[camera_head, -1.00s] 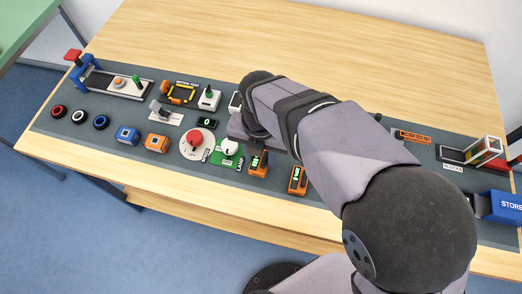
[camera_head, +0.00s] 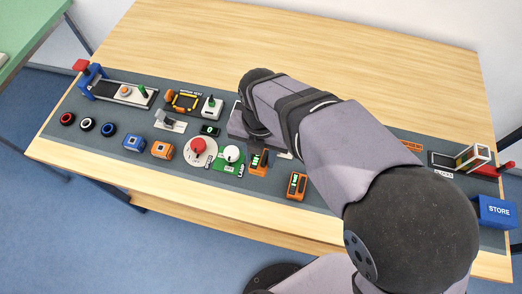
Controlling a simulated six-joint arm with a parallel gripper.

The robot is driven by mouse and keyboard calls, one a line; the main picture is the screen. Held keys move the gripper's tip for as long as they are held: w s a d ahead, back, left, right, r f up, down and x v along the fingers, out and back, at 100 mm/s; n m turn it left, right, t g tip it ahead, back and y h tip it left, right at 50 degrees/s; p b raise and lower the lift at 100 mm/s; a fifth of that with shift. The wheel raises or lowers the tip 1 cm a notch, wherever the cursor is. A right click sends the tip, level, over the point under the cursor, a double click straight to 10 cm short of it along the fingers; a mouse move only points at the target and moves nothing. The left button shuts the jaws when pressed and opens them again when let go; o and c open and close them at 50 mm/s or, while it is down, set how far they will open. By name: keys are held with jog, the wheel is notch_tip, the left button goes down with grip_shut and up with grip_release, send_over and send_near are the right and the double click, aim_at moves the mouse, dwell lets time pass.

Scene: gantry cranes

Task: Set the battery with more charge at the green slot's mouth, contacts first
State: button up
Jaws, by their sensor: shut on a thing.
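An orange and dark battery (camera_head: 258,163) with a small display hangs under my gripper (camera_head: 260,148), at the front of the mat. My gripper is shut on its upper end, and my wrist hides part of the grip. A second orange battery (camera_head: 297,186) with green bars on its display stands to the right, apart from my gripper. The bars are too small to compare the charges. I cannot make out the green slot; my arm covers much of the mat's middle and right.
Left of the held battery are a white knob on a green LAMP plate (camera_head: 231,169) and a red knob (camera_head: 198,146). Orange (camera_head: 162,150) and blue (camera_head: 134,143) blocks stand farther left. A blue STORE bin (camera_head: 497,211) is at right. The table's back is clear.

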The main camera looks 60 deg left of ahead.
jog(key=w+a+m+p, duration=0.1)
jog(key=w+m, duration=0.1)
jog(key=w+a+m+p, duration=0.1)
jog(key=w+a+m, duration=0.1)
jog(key=w+m, duration=0.1)
jog(key=w+a+r+m+p, duration=0.1)
jog(key=w+a+m+p, duration=0.1)
jog(key=m, duration=0.1)
jog(key=shift+w+a, duration=0.2)
jog(key=shift+a, duration=0.05)
jog(key=w+a+f+m+p, duration=0.1)
jog(key=w+a+m+p, duration=0.1)
jog(key=w+m, duration=0.7)
jog(key=shift+a+m+p, duration=0.3)
jog(key=shift+a+p, duration=0.1)
jog(key=shift+p, duration=0.4)
jog(key=shift+w+f, duration=0.1)
jog(key=shift+f, duration=0.05)
jog(key=shift+f+b, duration=1.95)
jog(key=shift+f, duration=0.85)
jog(key=shift+f+b, duration=0.35)
jog(key=shift+f, duration=0.4)
jog(key=o, duration=1.1)
